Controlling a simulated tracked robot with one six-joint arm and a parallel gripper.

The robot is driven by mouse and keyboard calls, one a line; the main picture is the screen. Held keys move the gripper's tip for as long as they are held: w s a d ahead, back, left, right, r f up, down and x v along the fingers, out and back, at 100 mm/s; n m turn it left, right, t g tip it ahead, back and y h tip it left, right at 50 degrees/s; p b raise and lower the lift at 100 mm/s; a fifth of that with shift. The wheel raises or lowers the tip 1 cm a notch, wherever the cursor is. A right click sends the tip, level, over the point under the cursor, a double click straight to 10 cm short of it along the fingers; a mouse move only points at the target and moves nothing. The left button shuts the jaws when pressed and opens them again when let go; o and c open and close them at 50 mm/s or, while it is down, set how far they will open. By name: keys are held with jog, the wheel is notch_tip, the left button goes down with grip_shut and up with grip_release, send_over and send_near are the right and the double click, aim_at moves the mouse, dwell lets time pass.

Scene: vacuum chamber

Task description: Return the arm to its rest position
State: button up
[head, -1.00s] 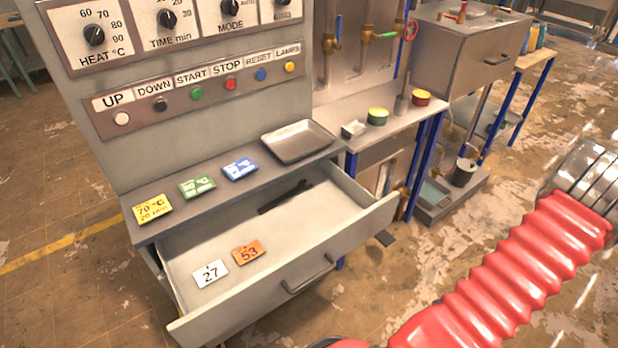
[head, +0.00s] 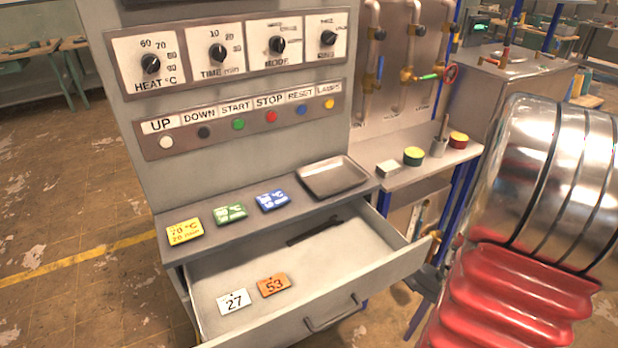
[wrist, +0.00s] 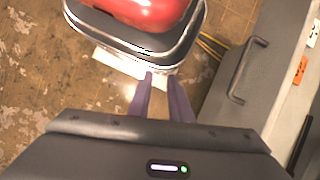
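My gripper (wrist: 160,77) shows in the wrist view as two dark purple fingers. They stand apart with a narrow gap and nothing between them. The fingers hang over the floor, left of the open drawer front (wrist: 228,84) as seen there. In the head view my arm, with a red ribbed sleeve and a shiny metal section, fills the right side. My gripper is out of the head view.

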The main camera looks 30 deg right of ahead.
jog(key=w+a+r+n+t+h, duration=0.2)
jog(key=w+a+r+n+h, duration=0.3)
jog(key=w+a+r+n, duration=0.45)
jog(key=w+a+r+n+t, duration=0.2)
jog(key=a+r+n+t, duration=0.2)
jog(key=a+r, duration=0.7)
jog(key=shift+a+r+n+t+y, duration=0.35)
jog(key=shift+a+n, duration=0.2)
jog(key=shift+a, duration=0.65)
